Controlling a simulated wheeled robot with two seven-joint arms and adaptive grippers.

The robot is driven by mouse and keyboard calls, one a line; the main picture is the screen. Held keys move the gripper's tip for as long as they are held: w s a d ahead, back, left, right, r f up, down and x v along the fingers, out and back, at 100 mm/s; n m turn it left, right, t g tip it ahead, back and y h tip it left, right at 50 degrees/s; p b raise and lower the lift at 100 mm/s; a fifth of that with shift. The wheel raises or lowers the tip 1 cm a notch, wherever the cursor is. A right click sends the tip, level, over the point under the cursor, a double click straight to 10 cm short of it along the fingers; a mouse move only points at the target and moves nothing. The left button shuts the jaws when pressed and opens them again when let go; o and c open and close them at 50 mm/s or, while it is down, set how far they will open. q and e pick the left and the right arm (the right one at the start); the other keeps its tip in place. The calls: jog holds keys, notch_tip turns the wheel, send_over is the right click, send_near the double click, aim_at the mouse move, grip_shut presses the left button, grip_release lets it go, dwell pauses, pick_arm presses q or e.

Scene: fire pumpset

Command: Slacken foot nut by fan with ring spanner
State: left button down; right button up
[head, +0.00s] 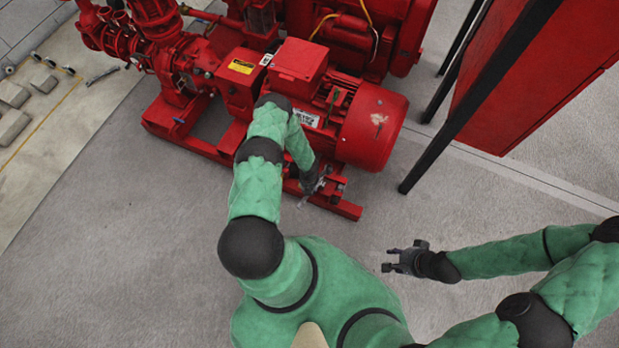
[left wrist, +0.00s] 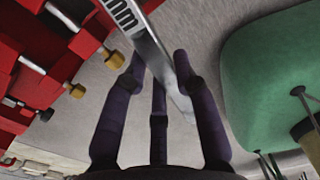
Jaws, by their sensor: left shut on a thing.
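The red motor (head: 340,110) lies on a red base frame (head: 345,207) in the head view, its rounded fan-end cover (head: 376,128) to the right. My left gripper (head: 316,184) is low beside the motor's near side. It is shut on a steel ring spanner (left wrist: 150,42), which runs between its dark fingers in the left wrist view (left wrist: 160,75). The spanner's upper end leaves that picture. Brass-coloured bolt ends (left wrist: 113,60) stick out of red parts left of the spanner, apart from it. I cannot tell which nut is the foot nut. My right gripper (head: 393,260) is open and empty over bare floor.
A red cabinet (head: 540,70) on black legs (head: 480,95) stands at the upper right. Red pump and pipework (head: 165,60) fill the upper left. Grey blocks (head: 14,95) lie at the far left. The grey floor (head: 110,260) in front is clear.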

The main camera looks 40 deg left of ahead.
pick_arm(q)
jog(key=shift+f+b, duration=0.4)
jog(key=shift+f, duration=0.15)
dwell(0.4)
jog(key=shift+w+d+n, duration=0.95)
jog(key=shift+d+n, duration=0.7)
jog(key=shift+d, duration=0.2)
jog(key=shift+w+d+n, duration=0.9)
jog(key=shift+d+n, duration=0.8)
jog(key=shift+d, duration=0.1)
jog(key=shift+w+d+n, duration=0.95)
jog(key=shift+d+n, duration=0.7)
jog(key=shift+d, duration=0.2)
jog(key=shift+w+d+n, duration=0.4)
jog(key=shift+w+n, duration=0.2)
jog(key=shift+w, duration=0.05)
jog(key=shift+w+d+n, duration=0.4)
jog(key=shift+w+n, duration=0.2)
jog(key=shift+w, duration=0.05)
jog(key=shift+s+a+m, duration=0.15)
jog(key=shift+s+m, duration=0.15)
jog(key=shift+s, duration=0.05)
